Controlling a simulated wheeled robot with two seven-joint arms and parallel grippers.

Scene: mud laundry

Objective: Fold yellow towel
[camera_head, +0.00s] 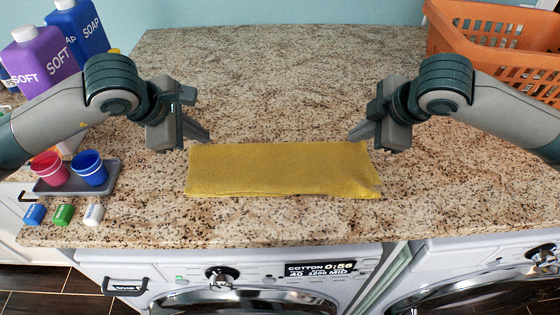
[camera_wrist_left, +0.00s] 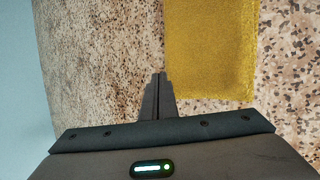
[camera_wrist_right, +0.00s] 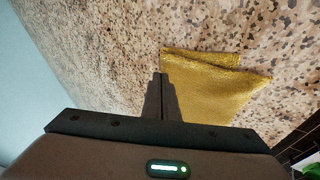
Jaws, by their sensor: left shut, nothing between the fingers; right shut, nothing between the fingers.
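The yellow towel (camera_head: 282,169) lies on the speckled granite counter as a wide, flat, folded strip. Its right end is slightly uneven, with a corner sticking out at the lower right. My left gripper (camera_head: 208,138) is shut and empty just beyond the towel's far left corner. My right gripper (camera_head: 352,136) is shut and empty just beyond its far right corner. The towel's left end shows in the left wrist view (camera_wrist_left: 212,45), beside the closed fingers (camera_wrist_left: 158,77). Its right end shows in the right wrist view (camera_wrist_right: 212,85), with layered edges, beside the closed fingers (camera_wrist_right: 160,78).
An orange basket (camera_head: 490,40) stands at the back right. Purple (camera_head: 42,58) and blue (camera_head: 78,28) bottles stand at the back left. A grey tray (camera_head: 75,185) holds red and blue cups; small blocks lie in front. Washing machines (camera_head: 230,280) sit below the counter's front edge.

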